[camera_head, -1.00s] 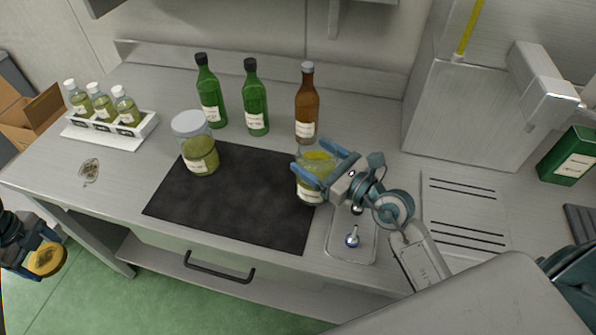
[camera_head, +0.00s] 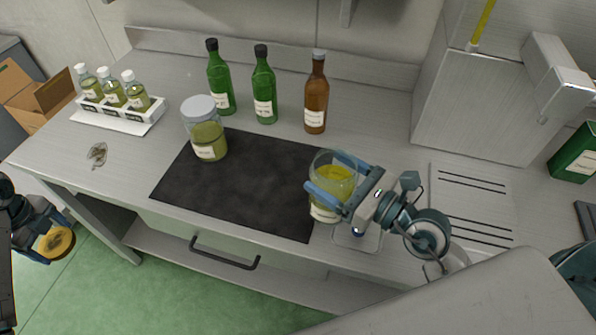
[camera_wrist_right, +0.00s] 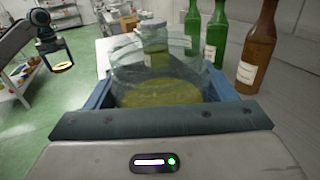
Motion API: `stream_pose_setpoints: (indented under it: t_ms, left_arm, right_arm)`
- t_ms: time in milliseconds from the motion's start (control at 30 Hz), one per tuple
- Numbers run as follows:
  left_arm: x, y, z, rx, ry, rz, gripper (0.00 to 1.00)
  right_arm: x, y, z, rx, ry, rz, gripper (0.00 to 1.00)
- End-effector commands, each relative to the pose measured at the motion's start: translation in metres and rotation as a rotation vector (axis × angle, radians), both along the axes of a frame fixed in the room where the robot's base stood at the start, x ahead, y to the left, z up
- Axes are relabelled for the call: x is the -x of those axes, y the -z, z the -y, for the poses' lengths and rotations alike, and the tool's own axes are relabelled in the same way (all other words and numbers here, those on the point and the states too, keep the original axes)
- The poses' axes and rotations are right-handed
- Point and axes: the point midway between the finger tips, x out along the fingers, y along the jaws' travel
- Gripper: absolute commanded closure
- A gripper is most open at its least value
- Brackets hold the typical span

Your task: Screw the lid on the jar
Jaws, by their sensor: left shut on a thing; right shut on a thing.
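The open glass jar (camera_head: 336,180), with yellow-green contents and a white label, is at the right edge of the dark mat. My right gripper (camera_head: 333,185) is shut around its sides; I cannot tell whether its base touches the counter. In the right wrist view the jar (camera_wrist_right: 160,94) fills the space between the fingers, its mouth uncovered. My left gripper (camera_head: 44,240) is shut on a round gold-coloured lid (camera_head: 57,243), held out to the left, off the counter's front edge. The lid also shows in the right wrist view (camera_wrist_right: 62,67), far from the jar.
A second jar with a pale lid (camera_head: 208,135) stands at the back left of the dark mat (camera_head: 230,195). Two green bottles (camera_head: 265,92) and a brown bottle (camera_head: 316,100) stand behind. A small metal tray (camera_head: 360,239) lies by the right gripper. The mat's middle is clear.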

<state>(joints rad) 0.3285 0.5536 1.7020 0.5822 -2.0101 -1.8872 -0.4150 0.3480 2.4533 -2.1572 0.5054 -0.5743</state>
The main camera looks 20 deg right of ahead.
Motion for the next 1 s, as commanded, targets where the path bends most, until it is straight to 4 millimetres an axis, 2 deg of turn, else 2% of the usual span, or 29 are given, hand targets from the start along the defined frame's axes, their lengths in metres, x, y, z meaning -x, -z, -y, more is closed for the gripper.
stream_pose_setpoints:
  t_ms: [300, 467, 1000]
  left_arm:
    - [0.000, -0.001, 0.000, 0.000, 0.000, 0.000, 0.46]
    - [0.000, -0.003, 0.000, 0.000, 0.000, 0.000, 0.46]
    - [0.000, -0.027, 0.000, 0.000, 0.000, 0.000, 0.46]
  right_arm:
    - [0.001, -0.003, -0.001, -0.003, -0.001, 0.004, 0.94]
    - [-0.012, -0.003, -0.002, -0.006, 0.002, 0.006, 0.94]
    - [-0.127, 0.006, -0.016, -0.006, 0.000, 0.005, 0.94]
